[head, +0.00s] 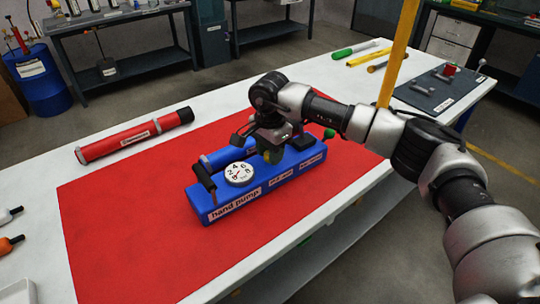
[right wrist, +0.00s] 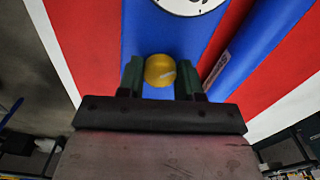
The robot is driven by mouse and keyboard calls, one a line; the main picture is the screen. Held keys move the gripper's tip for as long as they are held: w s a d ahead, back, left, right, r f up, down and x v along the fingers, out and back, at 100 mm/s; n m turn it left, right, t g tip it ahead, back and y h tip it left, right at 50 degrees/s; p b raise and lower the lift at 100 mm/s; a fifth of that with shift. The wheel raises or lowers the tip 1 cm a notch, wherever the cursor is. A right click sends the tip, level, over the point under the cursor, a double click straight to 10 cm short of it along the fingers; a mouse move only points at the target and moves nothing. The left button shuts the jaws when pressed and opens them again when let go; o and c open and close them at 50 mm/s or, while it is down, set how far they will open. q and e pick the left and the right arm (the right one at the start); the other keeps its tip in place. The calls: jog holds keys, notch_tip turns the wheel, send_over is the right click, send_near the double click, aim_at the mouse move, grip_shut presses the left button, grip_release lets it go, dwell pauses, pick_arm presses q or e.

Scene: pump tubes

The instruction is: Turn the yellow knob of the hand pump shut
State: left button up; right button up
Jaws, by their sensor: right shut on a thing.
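The blue hand pump (head: 235,207) lies on a red mat (head: 120,240) on the white table, with a round dial (head: 239,173) on its top and a black handle at its left end. The yellow knob (right wrist: 160,71) shows in the right wrist view between the two green fingers of my right gripper (right wrist: 161,78). The fingers are shut on the knob's sides. In the head view my right gripper (head: 272,152) is over the pump, right of the dial, and hides the knob. My left gripper is not in view.
A red tube (head: 135,137) lies along the table's left side. A dark board (head: 440,90) and several coloured tubes lie at the far right end. A yellow post (head: 398,55) rises behind my right arm. The red mat left of the pump is clear.

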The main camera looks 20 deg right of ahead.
jog(key=shift+n, duration=0.5)
jog(key=o, duration=0.9)
notch_tip(320, 180, up, 11)
jog(key=shift+f+b, duration=0.1)
jog(key=shift+b, duration=0.25)
